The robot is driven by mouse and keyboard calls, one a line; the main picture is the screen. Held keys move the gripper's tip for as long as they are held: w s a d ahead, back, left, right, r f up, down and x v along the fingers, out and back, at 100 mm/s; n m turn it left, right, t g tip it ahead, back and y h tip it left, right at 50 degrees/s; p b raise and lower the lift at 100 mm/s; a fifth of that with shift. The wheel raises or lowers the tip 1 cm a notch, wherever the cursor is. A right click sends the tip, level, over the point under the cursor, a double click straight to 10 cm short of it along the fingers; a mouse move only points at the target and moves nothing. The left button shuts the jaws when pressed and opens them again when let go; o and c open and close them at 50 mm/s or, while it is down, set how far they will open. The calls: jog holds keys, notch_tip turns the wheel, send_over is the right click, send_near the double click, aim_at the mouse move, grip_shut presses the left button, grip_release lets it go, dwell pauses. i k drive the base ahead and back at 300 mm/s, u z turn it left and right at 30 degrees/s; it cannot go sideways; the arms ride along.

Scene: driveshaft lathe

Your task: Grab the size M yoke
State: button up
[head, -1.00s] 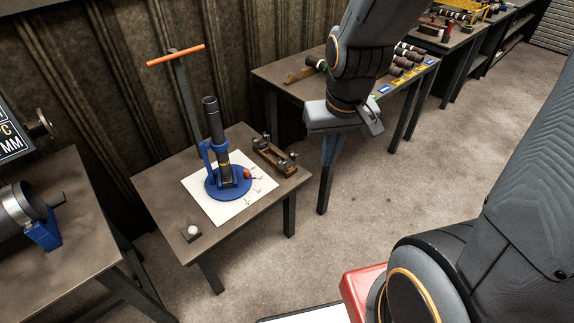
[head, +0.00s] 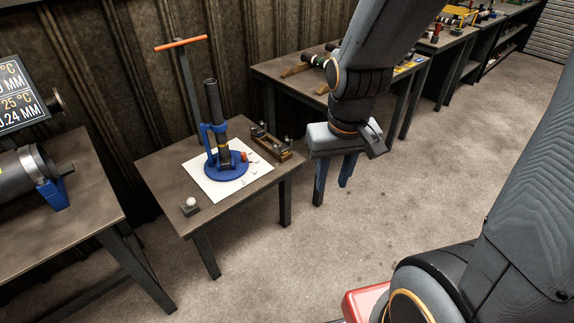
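No part can be made out as the size M yoke. The back workbench (head: 268,72) carries several parts, and my arm hides much of its top. Small yellow labels (head: 408,66) show on that bench just right of my arm, too small to read. My gripper (head: 332,182) points down in front of that bench, right of the small table. Its two blue fingers are apart with nothing between them, and it appears empty.
The small table (head: 165,165) holds a blue press-like stand (head: 226,168) on white paper, a wooden holder (head: 270,143) and a white ball on a block (head: 191,204). A lathe bench (head: 70,235) stands at left. Open floor (head: 390,200) lies to the right.

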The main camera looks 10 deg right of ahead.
aim_at(282, 149)
jog(key=u, duration=0.05)
jog(key=k, duration=0.65)
jog(key=z, duration=0.9)
jog(key=i, duration=0.8)
jog(key=z, duration=0.55)
jog(key=i, duration=0.75)
jog(key=u, duration=1)
jog(key=i, duration=0.8)
jog(key=u, duration=0.85)
